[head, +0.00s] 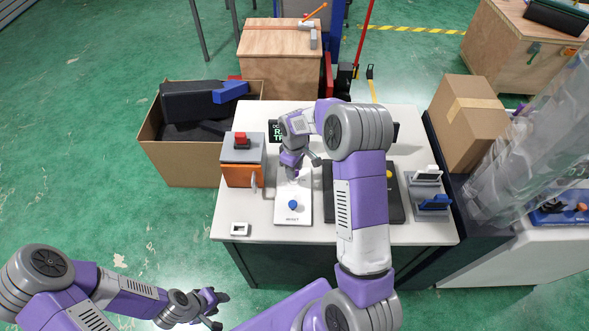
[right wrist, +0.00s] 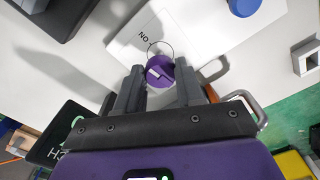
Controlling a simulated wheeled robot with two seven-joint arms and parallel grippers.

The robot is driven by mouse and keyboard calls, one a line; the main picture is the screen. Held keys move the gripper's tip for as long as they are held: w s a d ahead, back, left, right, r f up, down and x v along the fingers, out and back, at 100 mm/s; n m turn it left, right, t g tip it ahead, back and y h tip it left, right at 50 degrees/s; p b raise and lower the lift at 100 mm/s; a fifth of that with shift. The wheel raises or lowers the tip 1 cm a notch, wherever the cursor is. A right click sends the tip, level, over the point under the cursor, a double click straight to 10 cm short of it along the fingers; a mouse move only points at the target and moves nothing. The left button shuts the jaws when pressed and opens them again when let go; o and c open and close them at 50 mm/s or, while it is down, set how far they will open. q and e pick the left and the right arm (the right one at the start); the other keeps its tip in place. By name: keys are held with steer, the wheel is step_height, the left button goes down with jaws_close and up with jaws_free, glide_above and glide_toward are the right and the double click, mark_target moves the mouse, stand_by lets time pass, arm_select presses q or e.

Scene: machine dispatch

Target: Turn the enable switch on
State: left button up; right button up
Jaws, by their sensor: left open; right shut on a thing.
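The white switch panel (head: 305,212) lies on the table, with a blue knob (head: 292,205) at its near end. In the right wrist view, a purple round knob (right wrist: 161,66) with a pale pointer mark sits on the panel (right wrist: 126,46), beside printed letters that seem to read ON. My right gripper (head: 292,163) reaches down over the panel's far end and hides that knob in the head view. Its fingers (right wrist: 160,84) are shut on the purple knob from both sides. My left gripper (head: 213,308) is open and empty, off the table at the lower left.
An orange and grey box with a red button (head: 241,138) stands left of the panel. A black pad (head: 396,205) lies to the right, partly behind my right arm, with a grey-blue holder (head: 430,195) beyond. A small white square part (head: 239,229) lies at the table's front left.

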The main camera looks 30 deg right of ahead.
steer(key=shift+m, duration=0.8)
steer(key=o, duration=1)
steer(key=shift+o, duration=0.2)
step_height(320, 180, up, 8)
steer(key=shift+f, duration=0.2)
